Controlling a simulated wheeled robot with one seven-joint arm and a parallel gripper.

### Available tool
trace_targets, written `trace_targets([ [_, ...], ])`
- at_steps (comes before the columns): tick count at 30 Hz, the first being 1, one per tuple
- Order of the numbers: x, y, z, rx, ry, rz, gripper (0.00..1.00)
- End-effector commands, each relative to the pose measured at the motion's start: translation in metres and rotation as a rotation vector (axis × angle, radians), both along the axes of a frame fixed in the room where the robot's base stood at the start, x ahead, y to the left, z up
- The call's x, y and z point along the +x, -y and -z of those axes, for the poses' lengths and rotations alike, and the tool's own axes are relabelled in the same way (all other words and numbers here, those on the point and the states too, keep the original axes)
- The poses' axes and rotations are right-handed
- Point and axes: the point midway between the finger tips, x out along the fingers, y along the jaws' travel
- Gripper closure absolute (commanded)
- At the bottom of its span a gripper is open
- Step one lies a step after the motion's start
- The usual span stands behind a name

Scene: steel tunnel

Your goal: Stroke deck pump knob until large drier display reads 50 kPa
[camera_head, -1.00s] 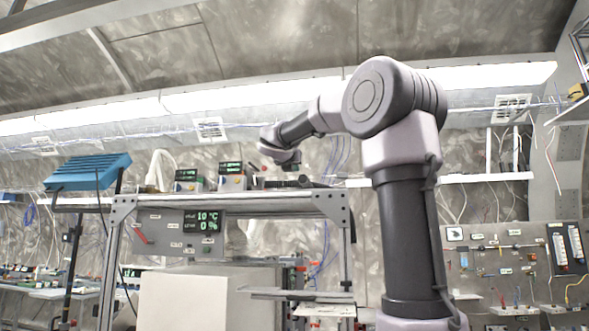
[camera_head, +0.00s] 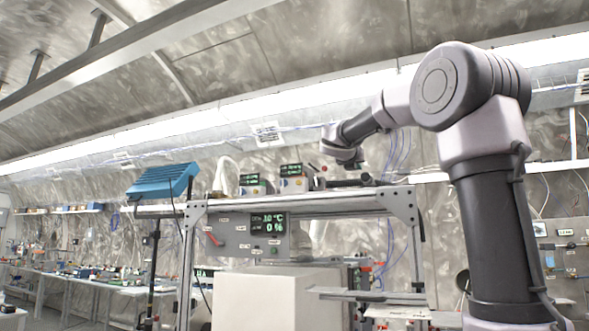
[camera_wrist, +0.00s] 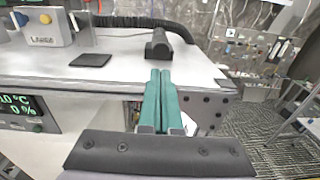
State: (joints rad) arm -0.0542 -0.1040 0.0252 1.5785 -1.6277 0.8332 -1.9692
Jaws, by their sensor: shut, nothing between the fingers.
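A grey box whose label seems to read LARGE (camera_wrist: 42,27) stands on the deck at the upper left of the wrist view, with a yellow and a blue knob. In the head view the right-hand display box (camera_head: 293,183) shows green digits too small to read. A dark cylindrical part with a black block end (camera_wrist: 158,46), possibly the pump and its knob, lies on the deck. My gripper (camera_wrist: 161,75) has teal fingers shut together and empty, pointing at that block from the near side. It appears just above the deck in the head view (camera_head: 352,163).
The steel deck (camera_wrist: 60,67) has a flat black pad (camera_wrist: 91,60) left of the fingers. A panel below (camera_head: 262,234) reads about 10 °C and 0 %. A second display box (camera_head: 252,186) and a blue unit (camera_head: 161,181) stand farther left. A white box (camera_head: 260,298) stands beneath.

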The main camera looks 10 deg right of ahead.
Motion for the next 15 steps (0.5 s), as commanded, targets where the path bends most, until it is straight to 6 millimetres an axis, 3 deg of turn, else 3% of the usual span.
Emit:
trace_targets([
  [15, -0.016, -0.017, 0.002, -0.011, 0.009, 0.002, 1.0],
])
